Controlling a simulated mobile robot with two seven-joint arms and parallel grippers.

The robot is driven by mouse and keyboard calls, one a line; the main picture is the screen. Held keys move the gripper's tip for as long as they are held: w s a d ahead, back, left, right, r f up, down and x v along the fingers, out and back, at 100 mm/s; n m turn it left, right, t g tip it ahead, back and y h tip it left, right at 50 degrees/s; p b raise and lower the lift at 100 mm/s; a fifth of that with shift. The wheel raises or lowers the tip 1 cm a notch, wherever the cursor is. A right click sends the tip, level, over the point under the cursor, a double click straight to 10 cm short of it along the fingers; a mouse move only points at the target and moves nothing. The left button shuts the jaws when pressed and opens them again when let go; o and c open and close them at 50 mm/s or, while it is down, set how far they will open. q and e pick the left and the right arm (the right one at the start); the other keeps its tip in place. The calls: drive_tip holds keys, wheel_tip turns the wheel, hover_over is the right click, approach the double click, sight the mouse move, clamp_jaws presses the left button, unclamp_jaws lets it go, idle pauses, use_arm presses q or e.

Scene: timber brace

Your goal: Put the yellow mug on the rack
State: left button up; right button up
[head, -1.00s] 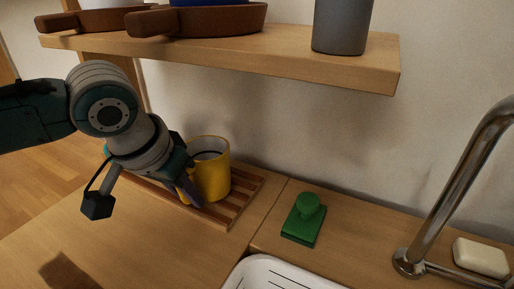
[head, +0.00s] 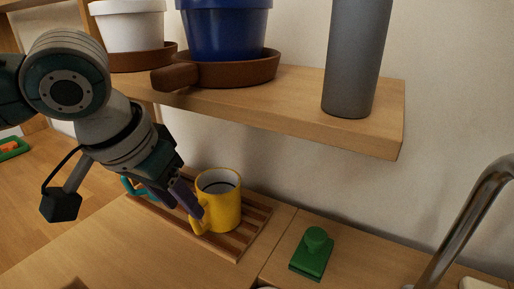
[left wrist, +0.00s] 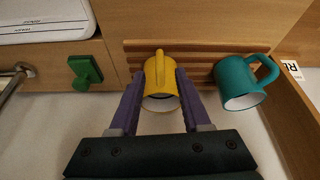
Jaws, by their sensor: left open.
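The yellow mug (head: 225,207) stands upright on the slatted wooden rack (head: 243,238), its handle toward my left gripper (head: 190,203). In the left wrist view the mug (left wrist: 161,88) shows between the two purple fingers of the open left gripper (left wrist: 159,76), with the handle pointing up the picture. Whether either finger touches the mug I cannot tell. A teal mug (left wrist: 238,84) is beside it on the rack (left wrist: 200,48); in the head view it is mostly hidden behind my left gripper. My right gripper is in neither view.
A wooden shelf (head: 300,102) above the rack holds a grey cylinder (head: 355,60), a blue pot (head: 225,35) and a white pot (head: 130,27). A green handled block (head: 312,255) and a tap (head: 470,225) are to the right. The counter left of the rack is largely clear.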

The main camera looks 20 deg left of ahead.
use_arm(q)
drive_tip(key=s+d+m+h, duration=0.2)
drive_tip(key=s+d+m, duration=0.1)
drive_tip(key=s+d, duration=0.55)
drive_tip(key=s+a+f+g+y, duration=0.1)
drive_tip(key=s+a+y, duration=0.1)
drive_tip(key=s, duration=0.7)
drive_tip(key=shift+a+f+n+p, duration=0.15)
drive_tip(key=shift+f+n+p, duration=0.15)
drive_tip(key=shift+f+n, duration=0.1)
